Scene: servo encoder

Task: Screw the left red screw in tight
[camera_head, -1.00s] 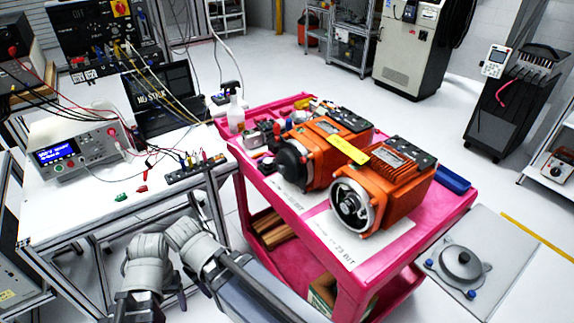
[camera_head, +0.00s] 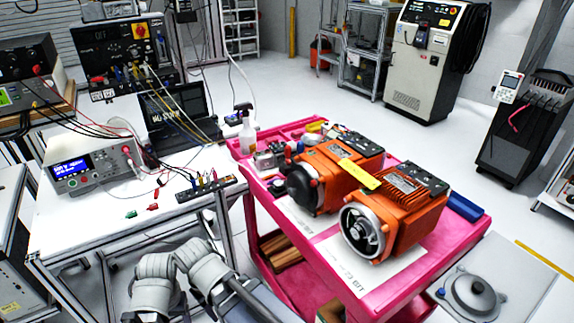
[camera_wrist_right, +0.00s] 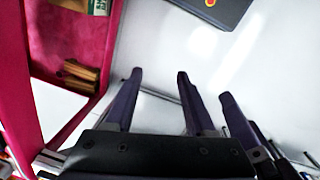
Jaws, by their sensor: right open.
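Two orange servo motors stand on the pink cart: the left motor (camera_head: 337,172) has a black round end cover (camera_head: 302,187), the right motor (camera_head: 395,215) an open silver ring end. Small red spots (camera_head: 314,182) show at the cover's edge; I cannot tell for sure that they are the red screws. My right gripper (camera_wrist_right: 160,76) is open and empty in the right wrist view, over the floor beside the cart, away from the motors. My two arms show at the bottom of the head view; my left gripper is out of view.
The pink cart (camera_head: 380,304) has small parts on its back left and a blue item (camera_head: 465,207) at its right. A workbench (camera_head: 95,222) with a power supply (camera_head: 88,170) stands left. A grey box with a round knob (camera_head: 473,292) is at lower right.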

